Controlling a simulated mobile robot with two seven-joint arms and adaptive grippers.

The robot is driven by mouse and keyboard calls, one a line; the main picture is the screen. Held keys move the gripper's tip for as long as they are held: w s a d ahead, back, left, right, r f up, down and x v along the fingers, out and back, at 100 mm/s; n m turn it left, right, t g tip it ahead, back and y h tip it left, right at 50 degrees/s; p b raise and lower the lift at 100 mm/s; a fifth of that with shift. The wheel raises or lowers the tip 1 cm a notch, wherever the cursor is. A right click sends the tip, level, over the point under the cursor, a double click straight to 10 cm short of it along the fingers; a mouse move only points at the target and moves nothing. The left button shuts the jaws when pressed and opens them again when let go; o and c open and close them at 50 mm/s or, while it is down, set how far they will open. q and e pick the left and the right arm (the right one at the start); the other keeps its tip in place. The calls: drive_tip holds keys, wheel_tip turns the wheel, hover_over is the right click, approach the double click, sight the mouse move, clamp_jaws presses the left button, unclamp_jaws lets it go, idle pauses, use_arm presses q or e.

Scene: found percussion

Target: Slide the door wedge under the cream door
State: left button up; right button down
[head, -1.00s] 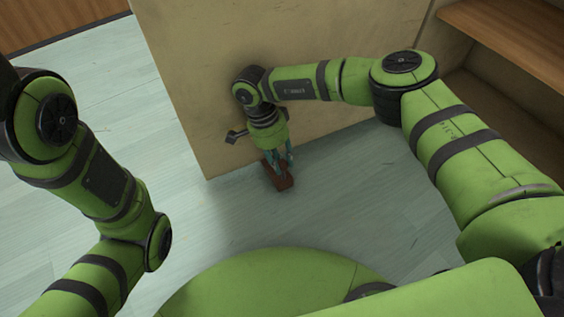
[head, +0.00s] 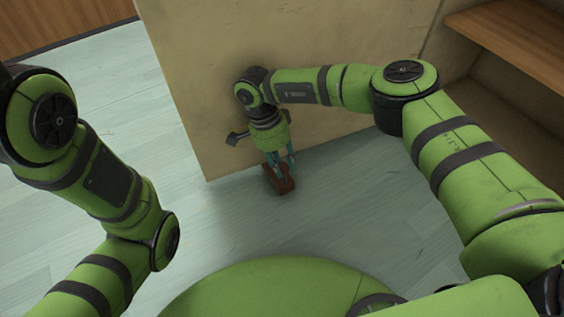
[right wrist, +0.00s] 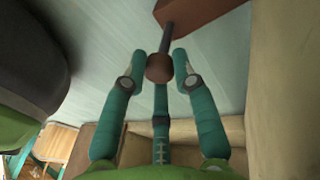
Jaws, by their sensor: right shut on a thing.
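The door wedge (head: 284,187) is a reddish-brown block on the floor, just in front of the cream door's bottom edge. In the right wrist view the wedge (right wrist: 190,12) is cut off at the top, with a dark rod running from it to a brown round knob (right wrist: 160,68). My right gripper (head: 279,168) points down at the wedge; its teal fingers (right wrist: 165,68) are shut on the knob. The cream door (head: 215,90) stands upright behind the gripper. Whether any of the wedge is under the door cannot be told. My left arm shows, but its gripper is out of view.
A dark lever handle (head: 237,138) sticks out from the door beside my right wrist. A wooden shelf unit (head: 515,45) stands at the right. The pale plank floor (head: 230,225) is clear around the wedge.

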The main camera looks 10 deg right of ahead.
drive_tip(key=shift+w, duration=0.1)
drive_tip(key=c, duration=1)
unclamp_jaws()
drive_tip(key=shift+o, duration=0.5)
